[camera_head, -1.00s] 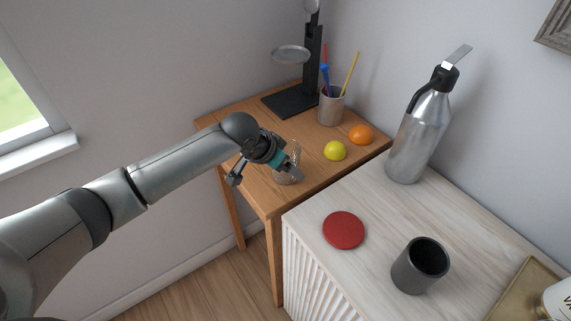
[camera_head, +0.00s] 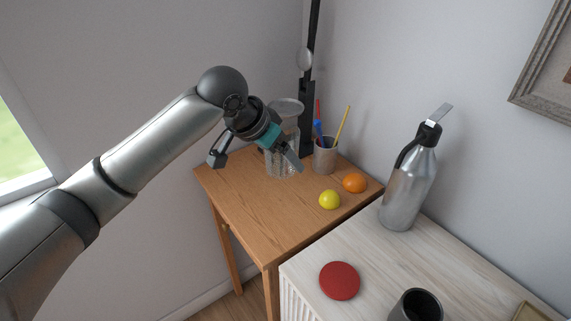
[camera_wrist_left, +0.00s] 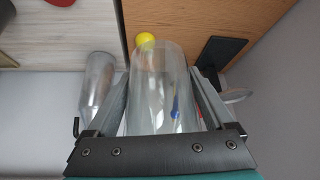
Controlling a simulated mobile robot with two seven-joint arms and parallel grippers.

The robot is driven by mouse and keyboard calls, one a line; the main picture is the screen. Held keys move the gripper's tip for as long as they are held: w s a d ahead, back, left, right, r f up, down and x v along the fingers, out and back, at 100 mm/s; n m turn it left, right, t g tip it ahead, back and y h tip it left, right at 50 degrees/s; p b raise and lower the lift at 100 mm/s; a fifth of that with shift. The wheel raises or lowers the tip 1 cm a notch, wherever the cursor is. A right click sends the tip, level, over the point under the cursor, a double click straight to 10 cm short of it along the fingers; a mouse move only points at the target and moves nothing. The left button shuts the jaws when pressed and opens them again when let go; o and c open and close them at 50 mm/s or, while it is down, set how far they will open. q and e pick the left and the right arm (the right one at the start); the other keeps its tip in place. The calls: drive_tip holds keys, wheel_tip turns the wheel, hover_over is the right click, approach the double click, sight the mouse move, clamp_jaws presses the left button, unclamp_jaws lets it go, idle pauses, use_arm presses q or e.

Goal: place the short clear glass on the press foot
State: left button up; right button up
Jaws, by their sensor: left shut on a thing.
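My left gripper (camera_head: 290,157) is shut on the short clear glass (camera_head: 281,166) and holds it over the back part of the wooden table. In the left wrist view the glass (camera_wrist_left: 160,85) sits between the two fingers of the gripper (camera_wrist_left: 163,92). The press has a dark upright column (camera_head: 308,120) at the back of the table. Its flat black foot (camera_wrist_left: 221,54) shows beside the right finger in the wrist view. In the head view the glass and gripper hide most of the foot. My right gripper is not in view.
A pencil cup (camera_head: 325,158) stands close right of the column. A yellow fruit (camera_head: 329,200) and an orange (camera_head: 355,183) lie near the right edge of the wooden table (camera_head: 252,217). A steel bottle (camera_head: 408,190) and red disc (camera_head: 340,281) are on the white cabinet. The table's front is clear.

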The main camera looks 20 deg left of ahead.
use_arm(q)
drive_tip(key=shift+r, duration=0.5)
drive_tip(key=shift+s+f, duration=0.2)
drive_tip(key=shift+s, duration=0.15)
drive_tip(key=s+f+n+y+b, duration=0.3)
drive_tip(key=s+n+b, duration=0.2)
drive_tip(key=s, duration=0.4)
drive_tip(key=shift+a+t, duration=0.4)
drive_tip(key=shift+d+f, duration=0.1)
drive_tip(key=shift+f, duration=0.05)
